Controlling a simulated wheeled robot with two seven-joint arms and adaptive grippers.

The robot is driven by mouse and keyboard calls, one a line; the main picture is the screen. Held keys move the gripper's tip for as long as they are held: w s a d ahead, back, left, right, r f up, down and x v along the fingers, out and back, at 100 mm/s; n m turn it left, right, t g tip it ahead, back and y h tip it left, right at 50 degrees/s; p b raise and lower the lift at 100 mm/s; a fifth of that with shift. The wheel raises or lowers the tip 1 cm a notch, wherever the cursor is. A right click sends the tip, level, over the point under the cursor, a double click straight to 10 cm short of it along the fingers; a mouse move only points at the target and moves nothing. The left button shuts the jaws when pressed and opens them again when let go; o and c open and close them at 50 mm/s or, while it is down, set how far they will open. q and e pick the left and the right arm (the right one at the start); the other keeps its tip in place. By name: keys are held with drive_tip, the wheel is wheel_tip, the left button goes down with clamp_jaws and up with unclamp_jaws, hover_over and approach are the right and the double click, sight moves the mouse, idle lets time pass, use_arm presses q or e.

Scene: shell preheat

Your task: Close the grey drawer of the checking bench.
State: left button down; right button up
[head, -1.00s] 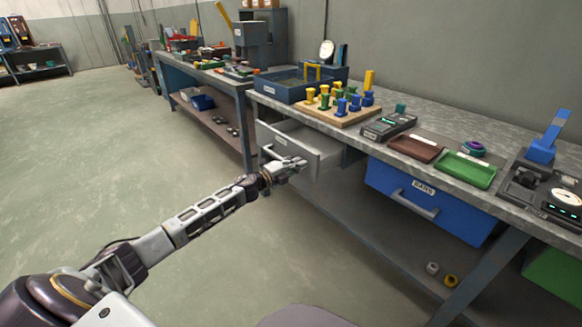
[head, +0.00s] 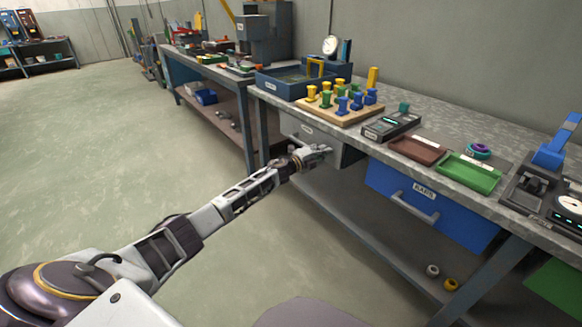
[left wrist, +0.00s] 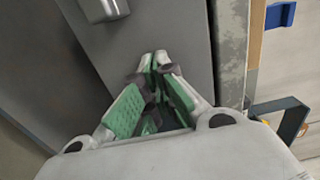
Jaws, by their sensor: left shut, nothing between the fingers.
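The grey drawer (head: 294,127) of the checking bench (head: 430,128) sits under the left part of the worktop. Its front is close to the bench frame and its inside no longer shows; I cannot tell whether it is fully flush. My left gripper (head: 326,150) is shut and empty, with its fingertips at the lower right part of the drawer front, partly covering it. In the left wrist view the shut fingertips (left wrist: 156,58) point at the grey drawer front (left wrist: 168,28), touching or very near it. The drawer handle (left wrist: 103,8) shows at the top left there. My right gripper is not in view.
The blue drawer (head: 458,218) with its handle (head: 414,207) is to the right of the grey one. A peg board (head: 338,113), a brown tray (head: 412,152) and a green tray (head: 470,177) are on the worktop. The floor at left is clear.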

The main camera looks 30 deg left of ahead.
use_arm(q)
drive_tip(key=shift+x, duration=0.85)
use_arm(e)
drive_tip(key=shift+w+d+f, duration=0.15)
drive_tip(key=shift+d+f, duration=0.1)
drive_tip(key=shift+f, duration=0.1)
use_arm(q)
drive_tip(key=shift+r, duration=0.25)
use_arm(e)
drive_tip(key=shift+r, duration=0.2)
